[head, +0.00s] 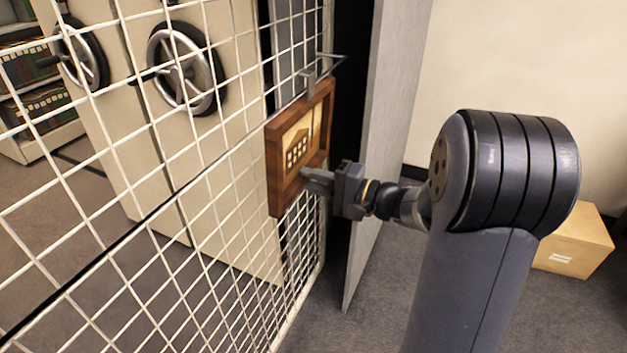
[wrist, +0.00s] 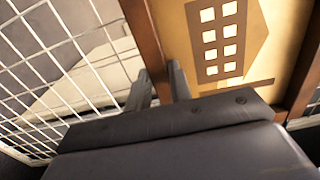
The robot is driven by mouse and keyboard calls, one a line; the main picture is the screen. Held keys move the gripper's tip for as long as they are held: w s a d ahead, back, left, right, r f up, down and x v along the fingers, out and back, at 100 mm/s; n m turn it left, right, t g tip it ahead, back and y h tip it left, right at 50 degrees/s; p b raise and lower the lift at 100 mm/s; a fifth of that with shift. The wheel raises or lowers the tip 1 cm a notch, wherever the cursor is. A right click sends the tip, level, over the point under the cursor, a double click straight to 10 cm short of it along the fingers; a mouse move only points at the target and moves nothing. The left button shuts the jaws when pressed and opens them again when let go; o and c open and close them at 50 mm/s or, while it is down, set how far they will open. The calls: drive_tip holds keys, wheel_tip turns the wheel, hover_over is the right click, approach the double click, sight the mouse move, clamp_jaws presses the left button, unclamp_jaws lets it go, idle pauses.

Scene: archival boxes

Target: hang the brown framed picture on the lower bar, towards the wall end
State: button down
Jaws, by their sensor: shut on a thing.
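The brown framed picture (head: 273,165) is upright in front of the white wire mesh, its tan face showing a building with pale windows. My gripper (head: 312,181) is shut on the lower part of its frame. In the wrist view the fingers (wrist: 163,85) close on the brown frame edge (wrist: 143,32), beside the tan picture face (wrist: 262,60). A grey hanger (head: 308,84) stands up from the picture's top edge. A thin metal bar (head: 335,66) projects from the mesh just above. I cannot tell whether the hanger rests on it.
The white wire mesh (head: 205,170) fills the left side, close behind the picture. A grey panel (head: 388,130) stands just right of my gripper. Cabinets with handwheels (head: 187,68) are beyond the mesh. A cardboard box (head: 572,243) sits on the floor at right.

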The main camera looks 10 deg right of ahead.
drive_tip(key=shift+w+a+r+b, duration=0.3)
drive_tip(key=shift+w+a+r, duration=0.15)
drive_tip(key=shift+a+r, duration=0.1)
idle(0.5)
drive_tip(key=shift+f+b, duration=0.35)
drive_tip(key=shift+b, duration=0.1)
drive_tip(key=shift+s+d+f+b, duration=0.1)
drive_tip(key=shift+f+b, duration=0.55)
drive_tip(key=shift+f, duration=0.1)
drive_tip(key=shift+s+f+b, duration=0.1)
drive_tip(key=shift+f+b, duration=0.9)
drive_tip(key=shift+b, duration=0.35)
idle(0.6)
drive_tip(key=c, duration=1.2)
unclamp_jaws()
drive_tip(key=shift+d, duration=0.15)
drive_tip(key=shift+c, duration=0.2)
drive_tip(key=b+v, duration=0.1)
drive_tip(key=v, duration=1)
idle(0.5)
